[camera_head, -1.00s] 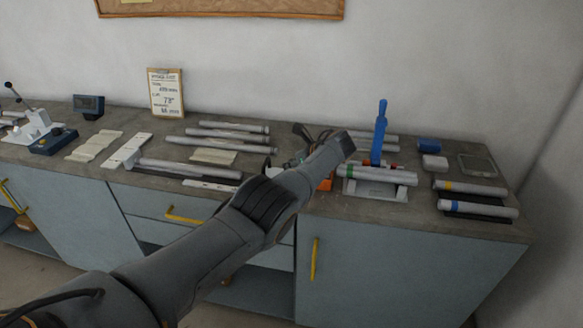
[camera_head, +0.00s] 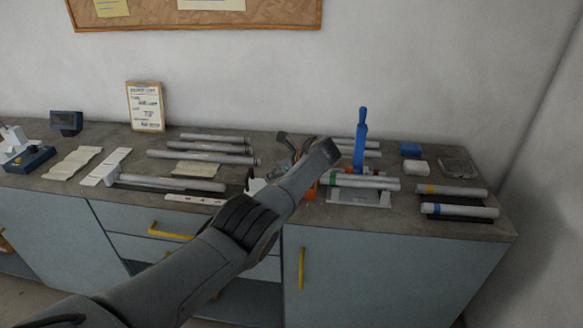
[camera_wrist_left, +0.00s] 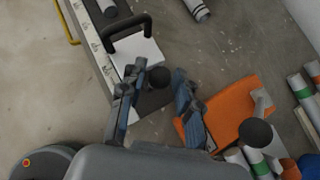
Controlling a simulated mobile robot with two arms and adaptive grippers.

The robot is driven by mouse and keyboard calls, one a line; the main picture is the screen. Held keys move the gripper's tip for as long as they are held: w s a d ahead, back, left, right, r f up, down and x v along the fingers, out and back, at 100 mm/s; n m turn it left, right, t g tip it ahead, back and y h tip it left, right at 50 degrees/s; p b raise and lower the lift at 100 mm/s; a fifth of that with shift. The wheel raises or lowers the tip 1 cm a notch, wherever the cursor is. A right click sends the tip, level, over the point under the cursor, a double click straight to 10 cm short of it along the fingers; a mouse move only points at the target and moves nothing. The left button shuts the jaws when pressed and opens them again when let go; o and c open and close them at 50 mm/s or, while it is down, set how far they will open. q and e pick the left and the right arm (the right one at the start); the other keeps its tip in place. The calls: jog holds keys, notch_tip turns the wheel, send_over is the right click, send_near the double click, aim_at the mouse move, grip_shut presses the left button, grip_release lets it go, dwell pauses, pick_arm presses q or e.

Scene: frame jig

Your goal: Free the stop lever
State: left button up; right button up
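In the left wrist view a white stop block (camera_wrist_left: 140,56) with a black handle (camera_wrist_left: 127,33) sits on a marked rail (camera_wrist_left: 92,45). A black ball knob (camera_wrist_left: 159,77), seemingly the stop lever's end, shows beside the block. My left gripper (camera_wrist_left: 157,102) is open, with one blue-grey finger on each side of the knob's line. I cannot tell whether it touches the knob. In the head view my left gripper (camera_head: 290,150) is over the bench, largely hidden by my wrist. The white block shows partly there (camera_head: 257,185). My right gripper is not in view.
An orange block (camera_wrist_left: 235,112) with a second black knob (camera_wrist_left: 255,132) lies right of the fingers. A blue upright handle (camera_head: 361,140) stands beside green-banded tubes (camera_head: 365,182). Several grey tubes (camera_head: 200,157) lie behind. Bare bench shows above the gripper in the wrist view.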

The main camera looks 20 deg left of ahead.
pick_arm(q)
jog(key=v, duration=1.1)
